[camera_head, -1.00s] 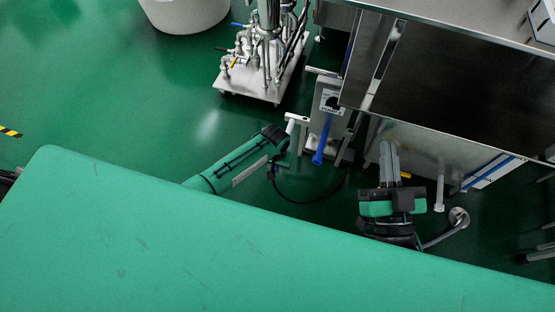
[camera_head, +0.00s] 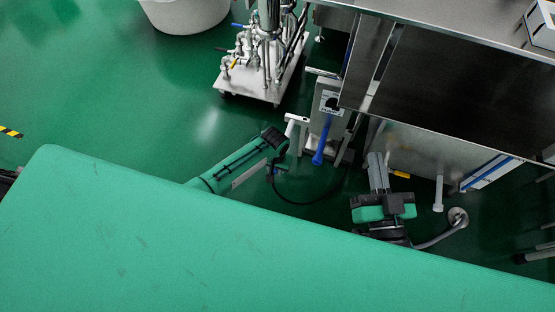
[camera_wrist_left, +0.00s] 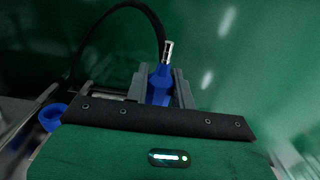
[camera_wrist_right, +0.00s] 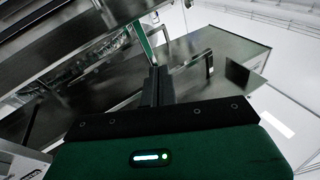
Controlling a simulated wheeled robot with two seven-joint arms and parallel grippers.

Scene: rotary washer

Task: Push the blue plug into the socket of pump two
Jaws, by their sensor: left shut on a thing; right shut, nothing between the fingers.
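The blue plug (camera_wrist_left: 160,84) with a silver metal tip sits between the fingers of my left gripper (camera_wrist_left: 160,92) in the left wrist view. The gripper is shut on it, and the tip sticks out past the fingers. A black cable (camera_wrist_left: 117,7) loops above it. In the head view my left gripper (camera_head: 279,160) is near the floor, left of a grey upright unit (camera_head: 331,90) with a label and a blue lever. My right gripper (camera_head: 376,164) is shut and empty, right of that unit; its fingers show in the right wrist view (camera_wrist_right: 157,85). I cannot make out pump two's socket.
A wheeled cart with pipes and valves (camera_head: 260,84) stands behind the left gripper. The large steel machine (camera_head: 440,85) overhangs near the right gripper. A green surface (camera_head: 200,240) fills the foreground. Open green floor (camera_head: 120,100) lies to the left.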

